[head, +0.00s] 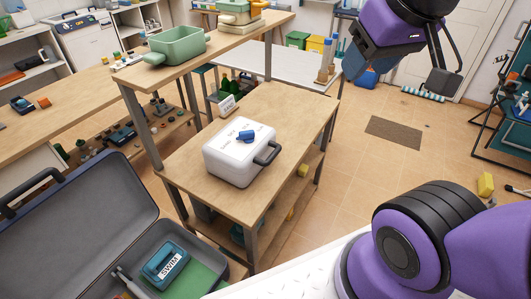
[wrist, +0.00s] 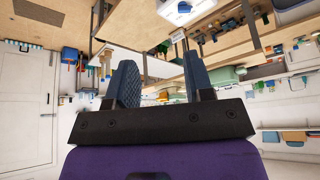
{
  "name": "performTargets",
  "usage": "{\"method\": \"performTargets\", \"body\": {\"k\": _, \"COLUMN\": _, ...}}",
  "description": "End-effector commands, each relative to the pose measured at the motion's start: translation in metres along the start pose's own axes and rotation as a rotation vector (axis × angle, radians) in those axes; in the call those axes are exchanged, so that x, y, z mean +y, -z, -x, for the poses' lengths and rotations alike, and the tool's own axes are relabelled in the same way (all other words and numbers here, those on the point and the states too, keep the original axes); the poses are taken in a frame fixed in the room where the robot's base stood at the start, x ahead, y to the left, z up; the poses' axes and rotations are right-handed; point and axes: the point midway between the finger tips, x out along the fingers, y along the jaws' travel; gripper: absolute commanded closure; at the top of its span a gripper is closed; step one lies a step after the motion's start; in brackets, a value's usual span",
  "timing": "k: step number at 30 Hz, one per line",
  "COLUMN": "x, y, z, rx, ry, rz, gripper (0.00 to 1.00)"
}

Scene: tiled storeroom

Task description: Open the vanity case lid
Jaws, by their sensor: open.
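A white case with rounded edges and a dark handle (head: 235,162), which I take for the vanity case, stands on the wooden workbench. Its lid looks shut, and a small blue object (head: 246,136) lies on top. The handle faces right and front. In the wrist view, part of a white case (wrist: 182,14) shows at the top edge. My gripper (wrist: 160,82) is open with nothing between its blue fingers. In the head view it is at the upper right, raised and well apart from the case.
The workbench (head: 277,108) has bare wood around the case and an upper shelf holding a green pan (head: 176,46).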

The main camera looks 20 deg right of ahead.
Motion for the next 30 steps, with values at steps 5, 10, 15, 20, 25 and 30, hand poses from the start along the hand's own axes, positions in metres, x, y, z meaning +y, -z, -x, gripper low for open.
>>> {"method": "performTargets", "body": {"k": 5, "x": -0.002, "y": 0.006, "z": -0.012, "rx": -0.055, "ry": 0.019, "rz": 0.003, "gripper": 0.52}}
{"method": "performTargets", "body": {"k": 10, "x": -0.007, "y": 0.02, "z": -0.04, "rx": -0.172, "ry": 0.082, "rz": 0.009, "gripper": 0.52}}
{"method": "performTargets", "body": {"k": 15, "x": -0.01, "y": 0.033, "z": -0.073, "rx": -0.282, "ry": 0.17, "rz": 0.004, "gripper": 0.52}}
{"method": "performTargets", "body": {"k": 20, "x": -0.011, "y": 0.044, "z": -0.106, "rx": -0.369, "ry": 0.268, "rz": -0.011, "gripper": 0.52}}
{"method": "performTargets", "body": {"k": 25, "x": -0.009, "y": 0.054, "z": -0.142, "rx": -0.44, "ry": 0.384, "rz": -0.041, "gripper": 0.52}}
{"method": "performTargets", "body": {"k": 30, "x": -0.004, "y": 0.061, "z": -0.179, "rx": -0.486, "ry": 0.507, "rz": -0.085, "gripper": 0.52}}
